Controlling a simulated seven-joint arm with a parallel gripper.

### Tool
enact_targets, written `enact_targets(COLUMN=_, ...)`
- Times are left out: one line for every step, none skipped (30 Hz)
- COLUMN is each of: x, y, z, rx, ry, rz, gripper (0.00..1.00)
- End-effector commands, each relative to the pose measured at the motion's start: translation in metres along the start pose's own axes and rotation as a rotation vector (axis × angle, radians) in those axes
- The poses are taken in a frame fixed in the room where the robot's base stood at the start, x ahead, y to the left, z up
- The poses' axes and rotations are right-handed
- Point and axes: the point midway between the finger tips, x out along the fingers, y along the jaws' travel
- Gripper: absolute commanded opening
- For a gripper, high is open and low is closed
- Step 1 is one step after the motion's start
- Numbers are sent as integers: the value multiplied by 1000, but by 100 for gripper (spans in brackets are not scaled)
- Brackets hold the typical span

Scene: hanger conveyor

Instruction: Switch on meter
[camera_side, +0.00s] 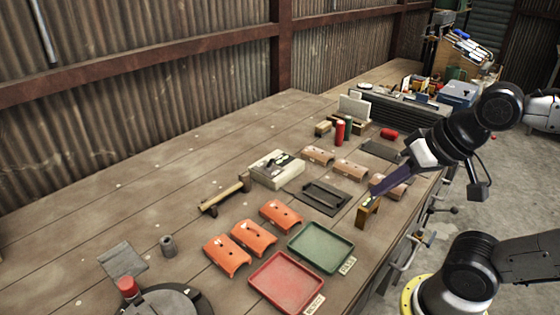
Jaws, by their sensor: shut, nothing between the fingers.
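I cannot tell for sure which thing is the meter. A cream box (277,172) with dark parts on its top sits mid-bench. A small brown-yellow block (367,213) stands upright near the bench's front edge, with a pale patch on it. My gripper (377,191) reaches in from the right, its dark fingers shut and empty, pointing down-left. Its tips are just above or at the top of the brown-yellow block; contact cannot be told. Any switch is too small to make out.
Orange curved covers (254,236), a red tray (286,283) and a green tray (321,247) lie at the front. A hammer (225,195), a dark plate (323,197), tan covers (350,169) and red cylinders (340,133) are nearby. The bench's left side (120,205) is mostly clear.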

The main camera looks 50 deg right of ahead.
Motion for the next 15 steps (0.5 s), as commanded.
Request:
enact_targets(x=0, y=-6, z=-6, rx=101, ry=14, rz=-21, gripper=0)
enact_targets(x=0, y=-9, z=-9, rx=165, ry=19, rz=-33, gripper=0)
enact_targets(x=0, y=-14, z=-14, rx=252, ry=26, rz=-51, gripper=0)
enact_targets(x=1, y=-16, z=-18, rx=318, ry=29, rz=-63, gripper=0)
enact_targets(x=2, y=-20, z=-21, rx=385, ry=32, rz=-76, gripper=0)
enact_targets(x=3, y=-24, z=-26, rx=475, ry=33, rz=-91, gripper=0)
enact_targets(x=4, y=-27, z=-30, rx=543, ry=34, rz=-104, gripper=0)
enact_targets(x=5, y=-29, z=-35, rx=612, ry=34, rz=-115, gripper=0)
enact_targets(x=7, y=-33, z=-40, rx=704, ry=33, rz=-130, gripper=0)
enact_targets(x=8, y=-36, z=-45, rx=774, ry=31, rz=-141, gripper=0)
enact_targets(x=10, y=-38, z=-49, rx=845, ry=29, rz=-151, gripper=0)
enact_targets(x=13, y=-41, z=-55, rx=939, ry=25, rz=-165, gripper=0)
enact_targets(x=14, y=-43, z=-60, rx=1012, ry=23, rz=-175, gripper=0)
enact_targets(x=17, y=-45, z=-65, rx=1084, ry=19, rz=-184, gripper=0)
enact_targets(x=20, y=-47, z=-71, rx=1181, ry=13, rz=-197, gripper=0)
